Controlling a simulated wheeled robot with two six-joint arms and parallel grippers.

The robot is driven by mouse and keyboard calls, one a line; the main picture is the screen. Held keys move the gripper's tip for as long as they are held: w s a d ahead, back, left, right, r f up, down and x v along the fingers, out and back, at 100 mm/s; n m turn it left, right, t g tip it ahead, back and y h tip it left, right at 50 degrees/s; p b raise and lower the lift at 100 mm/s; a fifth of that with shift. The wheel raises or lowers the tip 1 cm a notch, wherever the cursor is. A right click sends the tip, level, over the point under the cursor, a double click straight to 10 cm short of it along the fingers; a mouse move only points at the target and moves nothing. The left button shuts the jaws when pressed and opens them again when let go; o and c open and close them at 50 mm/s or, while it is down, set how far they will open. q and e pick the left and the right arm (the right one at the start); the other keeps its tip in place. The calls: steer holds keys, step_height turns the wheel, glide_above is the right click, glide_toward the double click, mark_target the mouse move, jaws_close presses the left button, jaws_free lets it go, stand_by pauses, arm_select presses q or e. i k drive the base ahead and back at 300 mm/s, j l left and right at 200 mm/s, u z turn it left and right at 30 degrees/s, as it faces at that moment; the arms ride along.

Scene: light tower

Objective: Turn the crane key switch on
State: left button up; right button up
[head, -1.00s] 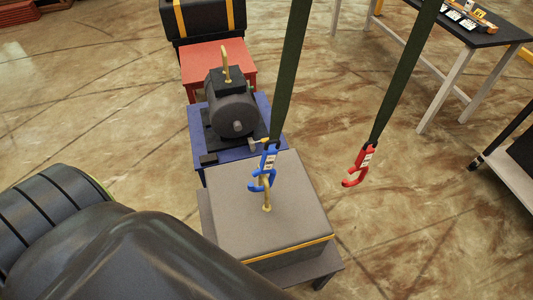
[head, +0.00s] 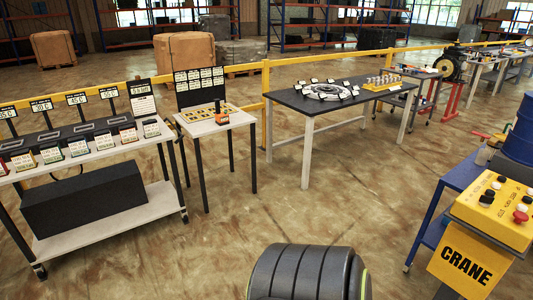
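In the head view, a yellow control box (head: 496,214) stands at the right edge, with black, white and red buttons on its sloped top. A yellow plate with the word CRANE (head: 468,262) is below it. A red knob (head: 520,216) is near the box's right side. I cannot make out which control is the key switch or how it is set. Neither gripper is in view. A dark ribbed part of my own arm shows at the bottom centre, apart from the box.
A blue cart (head: 440,208) with a blue drum (head: 521,130) stands behind the box. A dark-topped table (head: 300,100) is at the centre back, a small table (head: 215,122) and a long sign-covered bench (head: 100,152) at the left. The floor between is clear.

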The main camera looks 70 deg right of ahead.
mark_target(485, 201)
steer(key=k+l+z, duration=0.1)
steer(key=z, duration=2.2)
steer(key=j+z, duration=0.1)
steer(key=z, duration=1.6)
steer(key=k+j, duration=0.05)
steer(key=k, duration=0.05)
